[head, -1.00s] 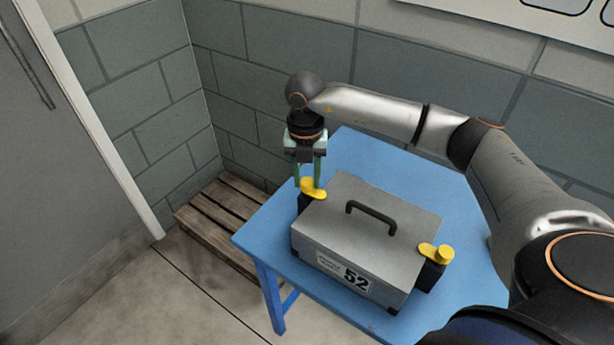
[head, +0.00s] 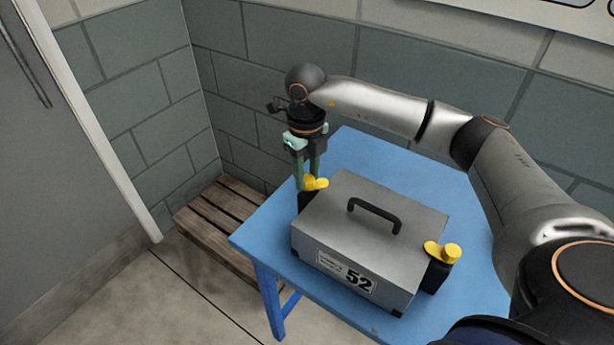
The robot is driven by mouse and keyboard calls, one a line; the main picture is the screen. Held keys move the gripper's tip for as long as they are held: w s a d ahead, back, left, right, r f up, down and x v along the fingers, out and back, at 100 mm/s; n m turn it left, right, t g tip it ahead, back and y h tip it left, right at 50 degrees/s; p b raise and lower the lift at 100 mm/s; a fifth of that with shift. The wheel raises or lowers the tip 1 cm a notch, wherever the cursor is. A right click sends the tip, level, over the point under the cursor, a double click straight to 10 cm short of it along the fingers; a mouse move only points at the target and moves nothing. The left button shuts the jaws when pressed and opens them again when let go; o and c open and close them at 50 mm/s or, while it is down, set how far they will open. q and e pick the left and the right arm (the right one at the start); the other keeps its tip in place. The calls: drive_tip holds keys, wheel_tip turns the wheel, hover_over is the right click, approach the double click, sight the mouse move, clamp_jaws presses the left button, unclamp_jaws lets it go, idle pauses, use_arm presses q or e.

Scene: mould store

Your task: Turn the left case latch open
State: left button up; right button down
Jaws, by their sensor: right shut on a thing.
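The grey case (head: 345,240) with a black handle (head: 374,214) and a label reading 52 stands on the blue table (head: 400,165). The left case latch (head: 316,184) is yellow on a black mount at the case's left end. My right gripper (head: 307,182) points down from above and is shut on this latch; its green fingers partly hide it. The latch's free end points to the right, over the case. The right case latch (head: 442,252), also yellow, sits on a black mount at the right end. My left gripper does not show.
A wooden pallet (head: 215,215) lies on the floor left of the table, by the block wall (head: 290,60). A grey door (head: 60,130) is at the far left. The blue tabletop behind the case is clear, apart from my right arm above it.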

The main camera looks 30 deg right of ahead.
sight(307, 180)
drive_tip(key=n+b, duration=0.1)
drive_tip(key=n, duration=0.3)
drive_tip(key=shift+n, duration=0.3)
drive_tip(key=shift+n+b, duration=0.5)
drive_tip(key=shift+n, duration=1)
drive_tip(key=shift+r, duration=0.1)
drive_tip(key=c, duration=0.5)
unclamp_jaws()
wheel_tip(307, 180, up, 12)
drive_tip(key=shift+s+a+r, duration=0.1)
drive_tip(key=shift+s+r, duration=0.05)
drive_tip(key=shift+r, duration=0.1)
drive_tip(key=shift+f, duration=0.1)
